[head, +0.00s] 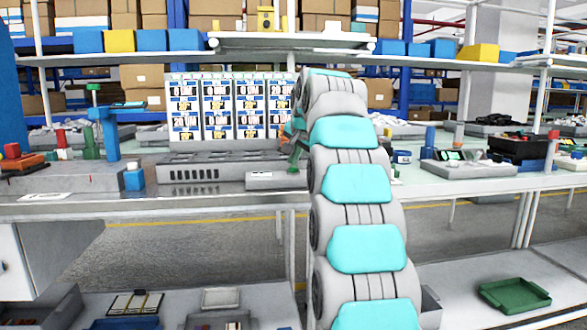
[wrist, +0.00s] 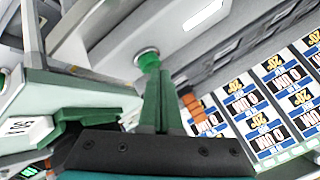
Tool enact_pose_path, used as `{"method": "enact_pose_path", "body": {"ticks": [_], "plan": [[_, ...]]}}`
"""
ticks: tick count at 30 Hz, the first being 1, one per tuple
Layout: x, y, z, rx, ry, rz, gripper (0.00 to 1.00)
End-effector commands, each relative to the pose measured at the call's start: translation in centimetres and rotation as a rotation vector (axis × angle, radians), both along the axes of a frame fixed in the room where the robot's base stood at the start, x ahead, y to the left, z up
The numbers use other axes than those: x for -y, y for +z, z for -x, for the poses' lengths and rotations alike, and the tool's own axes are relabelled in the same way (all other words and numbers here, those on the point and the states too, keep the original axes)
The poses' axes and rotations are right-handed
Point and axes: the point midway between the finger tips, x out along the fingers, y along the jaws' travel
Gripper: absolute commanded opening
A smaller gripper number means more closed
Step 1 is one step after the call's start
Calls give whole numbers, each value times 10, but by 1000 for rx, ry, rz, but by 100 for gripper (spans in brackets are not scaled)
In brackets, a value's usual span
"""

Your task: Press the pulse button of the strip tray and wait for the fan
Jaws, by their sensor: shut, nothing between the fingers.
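A small grey box (head: 262,182) with a white label (wrist: 203,14) stands at the front edge of the bench. A round button with a grey ring (wrist: 147,54) is on it in the wrist view. My gripper (wrist: 152,76) has its green fingers shut and empty, with the tips at the button. Contact or pressing cannot be told, since the tips cover part of it. In the head view my gripper (head: 294,162) is above the right end of the box, partly behind my arm. A long grey slotted tray (head: 220,165) lies behind it. I cannot pick out a fan.
A panel of labelled breakers (head: 218,105) stands behind the tray, and shows in the wrist view (wrist: 270,100). A blue post stand (head: 112,140) and a blue cube (head: 134,177) are to the left. A black bin (head: 515,148) is at the right.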

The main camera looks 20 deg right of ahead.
Motion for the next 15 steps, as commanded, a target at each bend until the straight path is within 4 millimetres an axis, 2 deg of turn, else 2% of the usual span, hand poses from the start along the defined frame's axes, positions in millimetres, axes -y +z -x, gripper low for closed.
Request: {"method": "enact_pose_path", "body": {"ticks": [15], "plan": [[0, -5, 0, -1, 1, -1, 0]]}}
